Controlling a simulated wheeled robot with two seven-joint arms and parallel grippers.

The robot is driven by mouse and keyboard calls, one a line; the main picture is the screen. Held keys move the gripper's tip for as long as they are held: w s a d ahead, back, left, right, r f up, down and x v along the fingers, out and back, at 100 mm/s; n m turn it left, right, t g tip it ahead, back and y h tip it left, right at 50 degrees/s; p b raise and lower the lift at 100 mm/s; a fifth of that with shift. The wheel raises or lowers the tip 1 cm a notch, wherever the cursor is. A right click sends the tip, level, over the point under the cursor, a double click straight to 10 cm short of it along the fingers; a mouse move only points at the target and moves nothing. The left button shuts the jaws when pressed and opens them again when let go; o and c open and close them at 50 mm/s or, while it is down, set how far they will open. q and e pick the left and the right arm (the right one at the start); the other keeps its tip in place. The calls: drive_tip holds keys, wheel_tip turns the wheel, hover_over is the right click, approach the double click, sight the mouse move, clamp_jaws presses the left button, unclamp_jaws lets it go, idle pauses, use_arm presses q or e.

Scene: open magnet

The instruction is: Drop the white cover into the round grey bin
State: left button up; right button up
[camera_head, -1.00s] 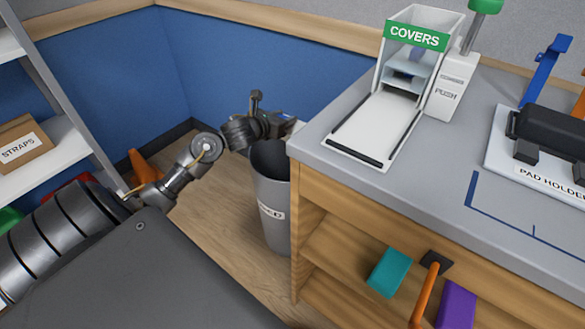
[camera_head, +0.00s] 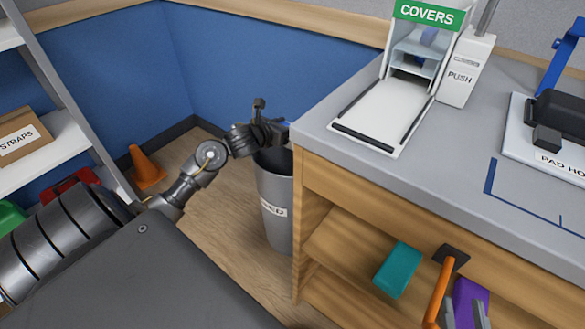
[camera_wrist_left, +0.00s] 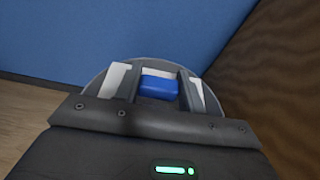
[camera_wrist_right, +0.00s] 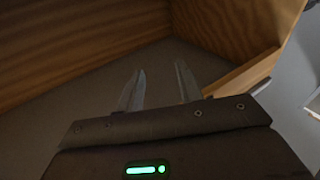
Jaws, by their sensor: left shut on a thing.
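The round grey bin (camera_head: 275,205) stands on the floor against the left end of the workbench. My left gripper (camera_head: 280,128) is over the bin's mouth in the head view. In the left wrist view it is shut on a blue block-like part (camera_wrist_left: 159,87). White patches of the white cover (camera_wrist_left: 117,79) show around this part and the fingers, with the bin's rim (camera_wrist_left: 96,78) curving behind. Most of the cover is hidden by the gripper. My right gripper (camera_wrist_right: 160,88) is open and empty; its fingertips show at the head view's bottom right.
The workbench (camera_head: 320,135) holds a covers dispenser (camera_head: 385,110) and a pad holder. A teal block (camera_head: 397,270), an orange handle (camera_head: 438,290) and a purple block are at its lower shelf. An orange cone (camera_head: 145,168) stands by the shelving at left.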

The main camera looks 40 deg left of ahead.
use_arm(q)
drive_tip(key=shift+f, duration=0.3)
use_arm(e)
drive_tip(key=shift+s+a+r+t+y, duration=0.15)
drive_tip(key=shift+r+y, duration=0.05)
drive_tip(key=shift+r, duration=0.15)
drive_tip(key=shift+s+a+r+t+y, duration=0.1)
drive_tip(key=shift+a+r+t+y, duration=0.1)
drive_tip(key=shift+r, duration=0.1)
use_arm(q)
drive_tip(key=o, duration=1)
drive_tip(key=shift+o, duration=0.2)
drive_tip(key=p+v, duration=0.1)
drive_tip(key=v, duration=1)
use_arm(e)
drive_tip(key=d+f+h, duration=0.1)
drive_tip(key=f+g+h, duration=0.1)
drive_tip(key=f, duration=0.1)
drive_tip(key=w+d+f+g+h, duration=0.1)
drive_tip(key=f, duration=0.1)
drive_tip(key=shift+d+m+g, duration=0.25)
drive_tip(key=shift+d+m, duration=0.05)
use_arm(q)
drive_tip(key=shift+w, duration=0.1)
